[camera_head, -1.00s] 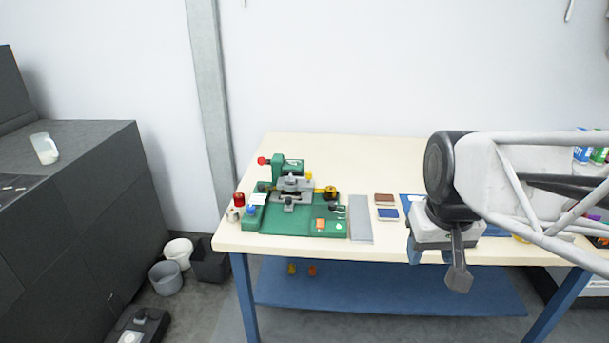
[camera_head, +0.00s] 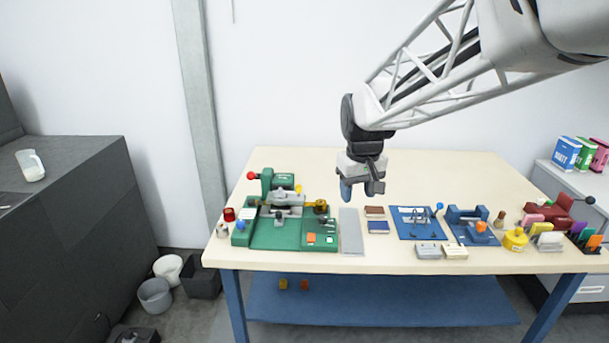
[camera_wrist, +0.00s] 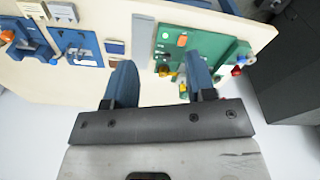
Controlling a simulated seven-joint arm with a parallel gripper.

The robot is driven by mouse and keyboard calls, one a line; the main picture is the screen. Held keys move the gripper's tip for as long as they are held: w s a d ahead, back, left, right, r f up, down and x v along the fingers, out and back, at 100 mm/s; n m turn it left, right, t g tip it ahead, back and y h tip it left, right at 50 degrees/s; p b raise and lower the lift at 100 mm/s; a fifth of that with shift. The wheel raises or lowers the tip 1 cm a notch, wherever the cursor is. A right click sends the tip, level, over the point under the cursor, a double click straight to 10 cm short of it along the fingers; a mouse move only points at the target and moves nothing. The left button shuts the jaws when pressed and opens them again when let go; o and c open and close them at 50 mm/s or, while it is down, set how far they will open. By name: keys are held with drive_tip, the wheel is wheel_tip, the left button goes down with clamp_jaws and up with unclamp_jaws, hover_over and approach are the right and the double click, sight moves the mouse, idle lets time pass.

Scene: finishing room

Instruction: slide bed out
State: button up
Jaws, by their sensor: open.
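A green machine (camera_head: 265,238) stands at the left end of the table, with a grey sliding bed (camera_head: 287,200) across its middle. A red ball knob (camera_head: 252,176) sticks out at its back left, and orange and green buttons sit at its front right. In the wrist view the green machine (camera_wrist: 222,52) lies beyond the right finger, partly hidden by it. My gripper (camera_head: 360,189) is open and empty, above the table to the right of the machine and apart from it. Its two blue fingers also show in the wrist view (camera_wrist: 162,88).
A grey strip (camera_head: 351,232) and two small blocks lie right of the machine. Blue fixtures (camera_head: 415,222), a yellow pot (camera_head: 515,239) and a red vice (camera_head: 550,212) stand farther right. A red-topped item (camera_head: 229,214) is close on the machine's left. The table's back middle is clear.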

drive_tip(key=w+a+f+n, duration=0.1)
drive_tip(key=w+a+f, duration=0.2)
drive_tip(key=w+a, duration=0.35)
drive_tip(key=w+a+f+n, duration=0.2)
drive_tip(key=w+a+f, duration=0.2)
drive_tip(key=w, duration=0.5)
drive_tip(key=n+g, duration=0.1)
drive_tip(key=n, duration=0.1)
hover_over(278, 212)
wheel_tip(278, 212, down, 11)
drive_tip(key=shift+d+f, duration=0.1)
drive_tip(key=shift+d, duration=0.05)
drive_tip(key=shift+w+f, duration=0.1)
drive_tip(key=shift+f, duration=0.1)
drive_tip(key=shift+f, duration=3.8)
clamp_jaws()
